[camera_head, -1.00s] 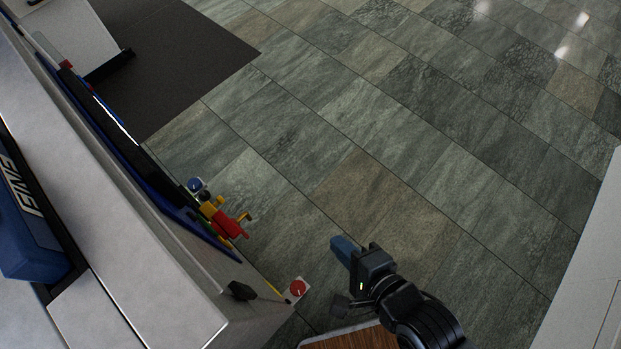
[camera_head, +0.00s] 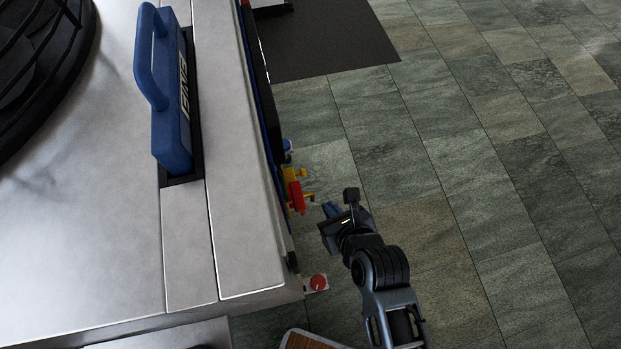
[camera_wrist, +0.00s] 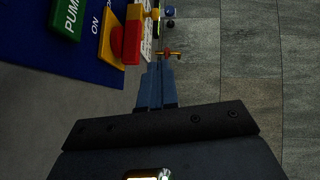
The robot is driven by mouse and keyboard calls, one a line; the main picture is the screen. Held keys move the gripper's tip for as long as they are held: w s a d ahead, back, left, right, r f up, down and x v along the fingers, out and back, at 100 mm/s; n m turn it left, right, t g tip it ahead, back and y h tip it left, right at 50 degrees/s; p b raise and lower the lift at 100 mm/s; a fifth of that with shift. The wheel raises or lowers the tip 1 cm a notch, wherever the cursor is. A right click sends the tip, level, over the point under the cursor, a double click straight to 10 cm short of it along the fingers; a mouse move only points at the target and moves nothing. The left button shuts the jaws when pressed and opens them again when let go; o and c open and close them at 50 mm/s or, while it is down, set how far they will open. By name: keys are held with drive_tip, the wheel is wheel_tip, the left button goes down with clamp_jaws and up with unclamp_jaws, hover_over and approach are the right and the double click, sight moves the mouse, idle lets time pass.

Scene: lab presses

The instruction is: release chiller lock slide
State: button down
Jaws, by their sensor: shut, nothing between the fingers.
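On the side panel of the pale machine, a red lever (camera_head: 297,195) sits with yellow parts (camera_head: 291,174) around it. The wrist view shows the red lever (camera_wrist: 132,42) on a yellow plate (camera_wrist: 109,48) marked ON. A small brass-coloured crosspiece with red on it (camera_wrist: 168,54) shows beyond my fingertips. I cannot tell which of these is the lock slide. My gripper (camera_head: 329,210) is just right of these controls. In the wrist view its blue fingers (camera_wrist: 157,72) are shut with nothing held, pointing towards the crosspiece. I cannot tell whether they touch it.
The machine's pale top (camera_head: 245,150) carries a blue handle (camera_head: 172,105). A red round knob (camera_head: 318,282) is on the machine's lower corner. A green PUMP label (camera_wrist: 68,18) is on the blue panel. Open tiled floor (camera_head: 470,190) lies to the right.

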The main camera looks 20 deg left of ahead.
idle(0.3)
drive_tip(key=w+a+r+b+x, duration=0.1)
drive_tip(key=x, duration=1.2)
drive_tip(key=shift+w+a+r, duration=0.2)
